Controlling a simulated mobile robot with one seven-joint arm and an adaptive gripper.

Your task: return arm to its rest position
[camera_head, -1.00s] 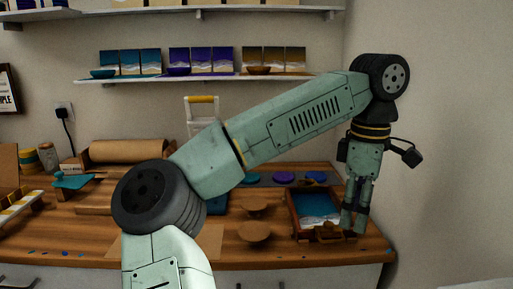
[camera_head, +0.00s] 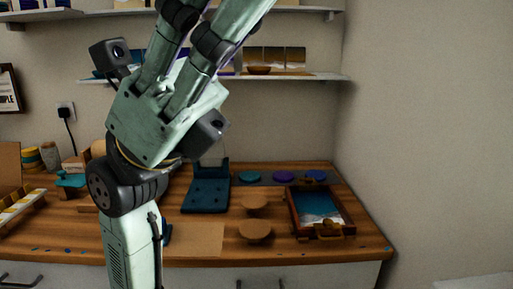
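My arm rises at the left of the head view, folded up close to the camera. My gripper (camera_head: 205,28) is at its upper end, pointing upward, with its fingertips cut off by the top edge. Its two fingers stand apart with a gap between them, and nothing shows in the visible part of that gap. The gripper is clear of the workbench (camera_head: 350,252) and covers part of the wall shelf behind it.
On the bench, a framed tray (camera_head: 343,213) with a blue and white pour stands at right. Two brown bowls (camera_head: 255,230), a dark blue stand (camera_head: 206,196) and coloured discs (camera_head: 284,176) are nearby. A shelf (camera_head: 300,77) holds painted panels. The right wall bounds the space.

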